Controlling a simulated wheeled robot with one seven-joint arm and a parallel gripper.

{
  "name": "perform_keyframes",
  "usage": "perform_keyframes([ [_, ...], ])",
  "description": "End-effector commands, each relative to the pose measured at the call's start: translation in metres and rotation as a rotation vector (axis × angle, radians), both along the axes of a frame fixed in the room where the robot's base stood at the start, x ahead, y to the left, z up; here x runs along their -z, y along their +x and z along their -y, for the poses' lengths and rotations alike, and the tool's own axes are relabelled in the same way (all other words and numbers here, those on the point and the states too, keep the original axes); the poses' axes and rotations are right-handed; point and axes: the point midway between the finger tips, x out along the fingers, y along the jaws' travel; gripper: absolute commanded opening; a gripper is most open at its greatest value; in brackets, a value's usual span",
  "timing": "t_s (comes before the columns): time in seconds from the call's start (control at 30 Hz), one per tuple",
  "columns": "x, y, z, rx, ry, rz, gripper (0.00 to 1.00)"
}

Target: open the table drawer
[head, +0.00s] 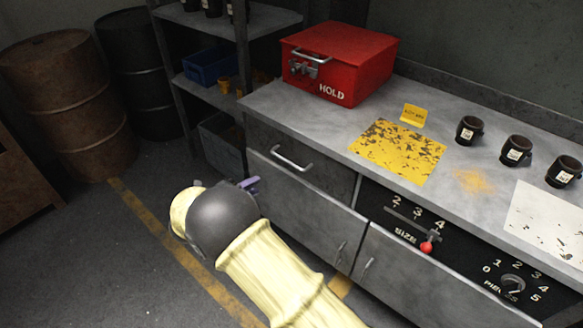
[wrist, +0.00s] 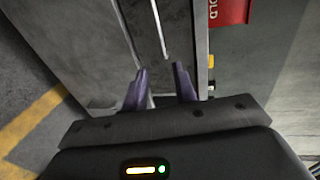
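The table drawer (head: 325,177) is a dark grey panel under the left part of the worktop and looks shut. Its pale bar handle (head: 291,160) is clear of my gripper in the head view. My gripper (head: 250,184) is left of and below the handle, with only a bit of its purple fingers showing past my wrist. In the wrist view the two fingers (wrist: 160,80) are apart with nothing between their tips. The handle (wrist: 159,30) shows ahead of the gap between them. I cannot tell the exact distance to the handle.
A red box (head: 345,65) marked HOLD stands on the worktop (head: 300,110) above the drawer. Cabinet doors (head: 305,210) lie below. Shelves with a blue bin (head: 210,65) stand at left, beside barrels (head: 68,90). Several dark mugs (head: 515,150) stand at right. Floor at left is open.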

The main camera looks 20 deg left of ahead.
Motion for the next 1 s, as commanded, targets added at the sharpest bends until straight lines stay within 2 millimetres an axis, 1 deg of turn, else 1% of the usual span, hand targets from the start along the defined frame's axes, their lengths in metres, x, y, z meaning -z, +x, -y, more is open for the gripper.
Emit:
perform_keyframes([
  [0.27, -0.001, 0.002, 0.001, 0.000, -0.001, -0.002, 0.28],
  [0.37, 0.000, 0.006, 0.003, -0.001, -0.002, -0.002, 0.28],
  [0.47, 0.002, 0.015, 0.007, 0.000, -0.002, -0.003, 0.28],
  [0.57, 0.005, 0.028, 0.013, 0.001, -0.003, -0.002, 0.28],
  [1.0, 0.021, 0.098, 0.041, -0.001, -0.002, -0.002, 0.28],
])
